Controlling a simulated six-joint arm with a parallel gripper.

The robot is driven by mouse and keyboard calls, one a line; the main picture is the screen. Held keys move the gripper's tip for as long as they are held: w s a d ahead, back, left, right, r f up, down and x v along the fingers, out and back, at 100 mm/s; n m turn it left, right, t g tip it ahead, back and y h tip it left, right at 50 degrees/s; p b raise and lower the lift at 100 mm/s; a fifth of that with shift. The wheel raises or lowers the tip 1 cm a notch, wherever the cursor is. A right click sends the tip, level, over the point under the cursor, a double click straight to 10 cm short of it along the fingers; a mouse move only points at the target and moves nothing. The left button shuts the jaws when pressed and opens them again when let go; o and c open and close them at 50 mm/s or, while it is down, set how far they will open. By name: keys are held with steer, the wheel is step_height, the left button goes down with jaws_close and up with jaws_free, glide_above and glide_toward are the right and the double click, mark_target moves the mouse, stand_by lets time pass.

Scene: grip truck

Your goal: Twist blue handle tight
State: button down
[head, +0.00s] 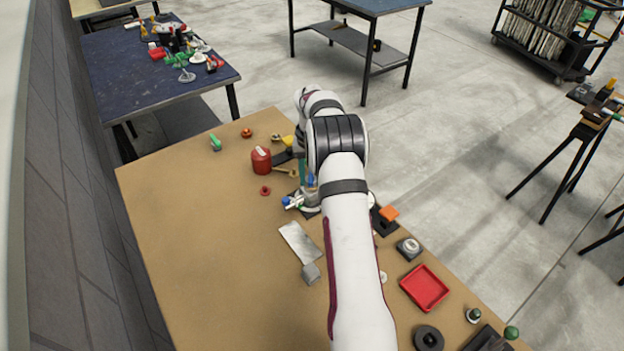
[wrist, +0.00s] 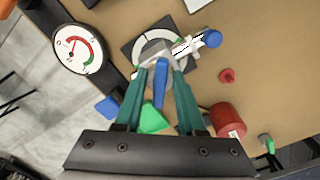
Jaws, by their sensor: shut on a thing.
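My gripper (wrist: 160,56) has teal fingers that close in around an upright blue handle (wrist: 160,85) in the wrist view. The handle stands over a round dial plate (wrist: 146,43) with a white ring and green marks on a dark square base. A white shaft with a blue end knob (wrist: 213,39) sticks out to the right of the fingertips. In the head view my gripper (head: 303,178) is mostly hidden by my arm; a bit of blue shows beside it, and the blue-ended shaft (head: 291,202) lies to its left. The exact finger contact is hard to see.
A gauge (wrist: 82,48) with a red and green arc sits left of the dial plate. A red canister (head: 261,160), small red knob (head: 265,190) and green-topped piece (head: 215,142) stand nearby. A metal plate (head: 299,242) lies in front. The table's left side is clear.

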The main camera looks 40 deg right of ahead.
steer(key=m, duration=0.6)
steer(key=shift+m, duration=0.4)
steer(key=m, duration=0.6)
steer(key=c, duration=0.8)
jaws_free()
steer(key=shift+r, duration=3.75)
